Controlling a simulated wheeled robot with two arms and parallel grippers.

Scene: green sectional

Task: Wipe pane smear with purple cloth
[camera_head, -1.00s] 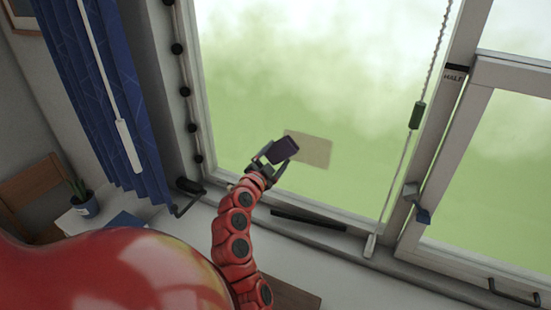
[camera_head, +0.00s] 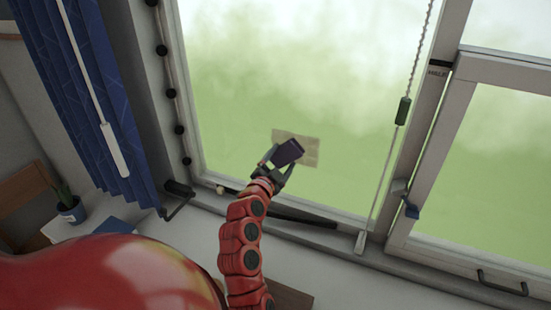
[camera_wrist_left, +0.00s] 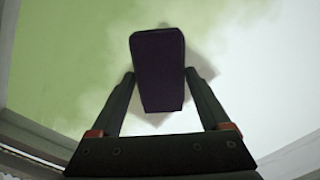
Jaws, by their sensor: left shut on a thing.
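My left gripper (camera_head: 276,167) is shut on the dark purple cloth (camera_head: 287,152), a folded block, in front of the window pane (camera_head: 360,110). The tan smear (camera_head: 305,140) is a roughly rectangular patch low on the pane, partly hidden behind the cloth. In the left wrist view the cloth (camera_wrist_left: 158,70) stands between the two fingers of the gripper (camera_wrist_left: 158,95), with a greyish patch of the smear (camera_wrist_left: 200,65) showing behind it. I cannot tell whether the cloth touches the glass. My right gripper is not in view.
A blue curtain (camera_head: 75,90) and a pale wand (camera_head: 112,150) hang at the left. A beaded cord (camera_head: 403,110) hangs right of the smear. A window handle (camera_head: 412,210) is on the frame. A potted plant (camera_head: 70,207) stands lower left.

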